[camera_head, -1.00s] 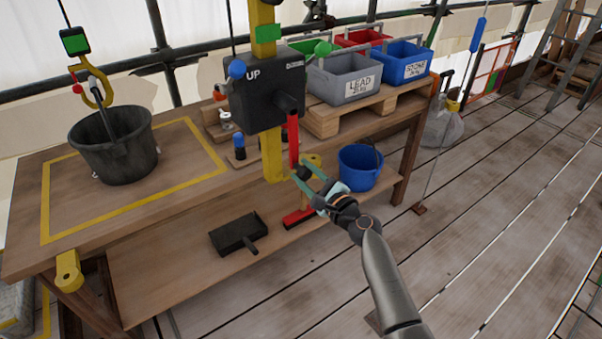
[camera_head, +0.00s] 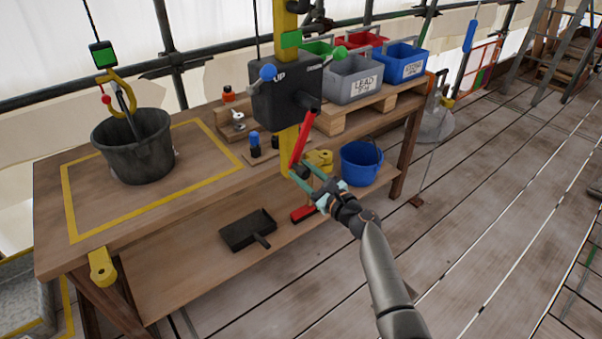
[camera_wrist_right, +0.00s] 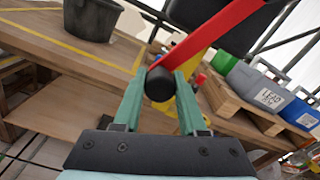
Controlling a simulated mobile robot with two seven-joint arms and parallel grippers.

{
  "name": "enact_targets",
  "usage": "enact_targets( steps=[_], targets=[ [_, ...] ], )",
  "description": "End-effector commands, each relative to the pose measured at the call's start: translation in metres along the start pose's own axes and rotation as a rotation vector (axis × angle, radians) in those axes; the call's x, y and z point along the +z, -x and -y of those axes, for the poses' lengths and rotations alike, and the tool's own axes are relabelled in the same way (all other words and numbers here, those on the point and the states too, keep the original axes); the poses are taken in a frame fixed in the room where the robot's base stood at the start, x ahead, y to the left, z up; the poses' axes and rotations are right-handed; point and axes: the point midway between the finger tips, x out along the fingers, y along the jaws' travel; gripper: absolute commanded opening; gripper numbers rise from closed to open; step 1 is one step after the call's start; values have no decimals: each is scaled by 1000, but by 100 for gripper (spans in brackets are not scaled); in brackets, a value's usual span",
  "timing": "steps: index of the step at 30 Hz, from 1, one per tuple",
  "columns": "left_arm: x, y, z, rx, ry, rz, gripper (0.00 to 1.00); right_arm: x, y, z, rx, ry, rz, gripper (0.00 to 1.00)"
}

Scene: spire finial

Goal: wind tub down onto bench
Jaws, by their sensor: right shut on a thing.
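The dark tub (camera_head: 133,150) hangs upright from a yellow hook (camera_head: 122,88) over the yellow-outlined area of the wooden bench (camera_head: 215,190). Whether its base touches the bench top, I cannot tell. The black winch box (camera_head: 285,100), marked UP, sits on a yellow post, with a red crank arm (camera_head: 302,138) slanting down and left from it. My right gripper (camera_head: 300,171) is shut on the black knob at the crank's end; the knob (camera_wrist_right: 159,84) shows between green fingers in the wrist view. My left gripper is out of view.
Grey, blue, red and green bins stand on a pallet (camera_head: 372,116) at the bench's right end. A blue bucket (camera_head: 360,165) and a dustpan (camera_head: 247,230) are on the lower shelf. Small blue-topped and orange-topped items stand near the post. The floor right is open.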

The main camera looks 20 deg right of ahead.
Motion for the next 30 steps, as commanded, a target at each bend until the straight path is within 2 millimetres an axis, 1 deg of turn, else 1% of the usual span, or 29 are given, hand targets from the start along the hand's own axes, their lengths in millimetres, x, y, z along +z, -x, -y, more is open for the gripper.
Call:
enact_targets(
  steps=[1, 19, 20, 27, 30],
  targets=[
    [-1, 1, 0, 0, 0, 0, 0, 4, -1, 0, 3, -6, 5, 0],
    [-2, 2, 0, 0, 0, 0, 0, 5, -2, 4, 1, -26, 8, 0],
    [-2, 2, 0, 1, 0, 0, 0, 5, -2, 4, 1, -26, 8, 44],
    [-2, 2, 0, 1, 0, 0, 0, 3, -1, 4, 0, -26, 4, 71],
    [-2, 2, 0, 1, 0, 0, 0, 3, -1, 4, 0, -26, 3, 71]
  ],
)
